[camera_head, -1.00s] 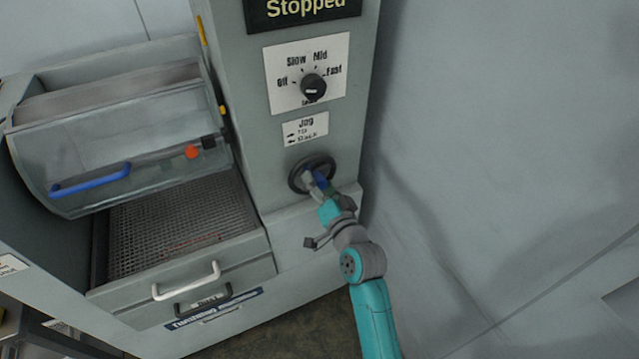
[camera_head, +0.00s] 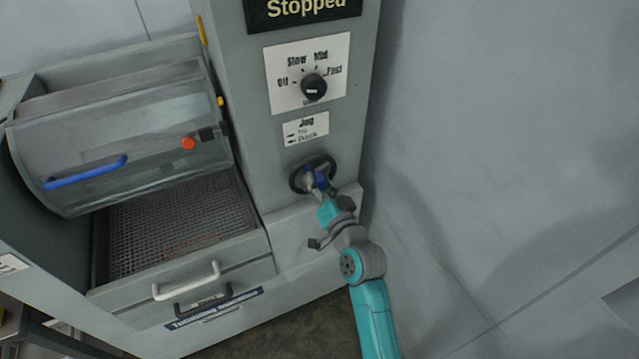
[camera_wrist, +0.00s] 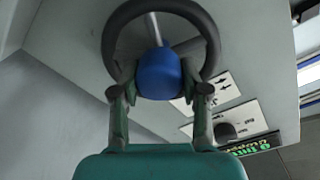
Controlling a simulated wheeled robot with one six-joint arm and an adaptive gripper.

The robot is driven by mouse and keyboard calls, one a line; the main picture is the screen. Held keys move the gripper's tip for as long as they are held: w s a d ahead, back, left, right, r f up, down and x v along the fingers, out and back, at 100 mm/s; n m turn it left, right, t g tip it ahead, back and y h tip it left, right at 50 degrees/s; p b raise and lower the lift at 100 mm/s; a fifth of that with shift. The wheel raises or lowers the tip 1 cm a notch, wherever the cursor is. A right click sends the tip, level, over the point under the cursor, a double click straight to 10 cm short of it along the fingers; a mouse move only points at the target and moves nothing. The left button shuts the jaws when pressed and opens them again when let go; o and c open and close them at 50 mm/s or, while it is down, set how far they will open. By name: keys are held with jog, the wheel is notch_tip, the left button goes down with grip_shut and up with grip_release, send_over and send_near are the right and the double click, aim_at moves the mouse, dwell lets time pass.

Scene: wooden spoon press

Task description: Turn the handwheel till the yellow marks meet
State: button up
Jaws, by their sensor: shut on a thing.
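The black handwheel (camera_head: 298,180) is on the grey front panel below the Jog label. It also shows in the wrist view as a dark ring (camera_wrist: 113,38) with a blue knob (camera_wrist: 158,74). My gripper (camera_head: 318,182) is at the wheel, its two fingers on either side of the blue knob, shut on it. Two yellow marks show at the panel's left edge: a long upper one (camera_head: 202,31) and a short lower one (camera_head: 221,101). They look apart, with a dark piece (camera_head: 224,111) near the lower one.
A clear guard (camera_head: 100,150) with a blue handle (camera_head: 86,172) and a red button (camera_head: 188,143) covers the left bay over a mesh tray (camera_head: 180,225). A selector knob (camera_head: 313,87) sits above the Jog label (camera_head: 306,128). The display (camera_head: 304,8) reads Stopped. The wall at right is clear.

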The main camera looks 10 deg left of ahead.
jog(key=n, duration=0.6)
jog(key=shift+y, duration=0.3)
dwell(0.4)
jog(key=o, duration=1.1)
jog(key=shift+o, duration=0.2)
jog(key=v, duration=1.2)
jog(key=shift+a, duration=0.1)
